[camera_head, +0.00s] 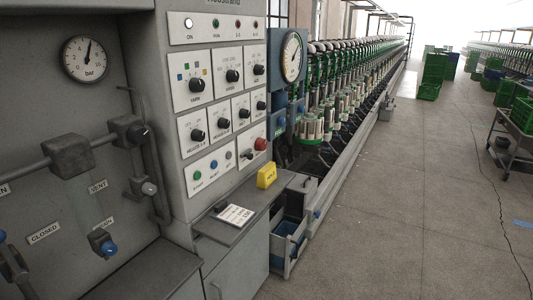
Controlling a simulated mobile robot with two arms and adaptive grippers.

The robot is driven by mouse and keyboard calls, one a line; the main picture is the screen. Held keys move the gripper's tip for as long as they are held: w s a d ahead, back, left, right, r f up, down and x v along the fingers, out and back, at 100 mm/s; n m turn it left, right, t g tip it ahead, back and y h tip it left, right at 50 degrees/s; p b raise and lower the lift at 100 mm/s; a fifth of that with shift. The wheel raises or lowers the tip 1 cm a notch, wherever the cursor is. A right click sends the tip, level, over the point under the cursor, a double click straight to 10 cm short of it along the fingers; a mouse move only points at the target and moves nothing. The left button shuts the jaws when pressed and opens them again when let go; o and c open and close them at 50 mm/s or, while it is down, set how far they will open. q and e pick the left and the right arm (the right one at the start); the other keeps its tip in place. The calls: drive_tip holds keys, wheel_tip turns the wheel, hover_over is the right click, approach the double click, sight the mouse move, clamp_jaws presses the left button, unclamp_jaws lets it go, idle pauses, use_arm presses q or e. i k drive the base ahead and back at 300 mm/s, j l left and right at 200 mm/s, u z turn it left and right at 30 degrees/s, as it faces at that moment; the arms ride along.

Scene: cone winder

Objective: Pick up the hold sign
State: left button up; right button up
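The hold sign (267,176) is a small yellow block with dark lettering. It stands upright on the grey ledge (233,226) below the control panel, near the ledge's right end. Nothing touches it from above. Neither of my grippers shows in the head view.
A white printed card (235,215) lies on the ledge left of the sign. The control panel (222,110) with knobs and a red button (260,144) rises behind.

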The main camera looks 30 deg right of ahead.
sight(266, 175)
drive_tip(key=z, duration=1.1)
drive_tip(key=i+l+z, duration=0.15)
drive_tip(key=i, duration=0.5)
drive_tip(key=i+l+z, duration=0.2)
drive_tip(key=i, duration=0.4)
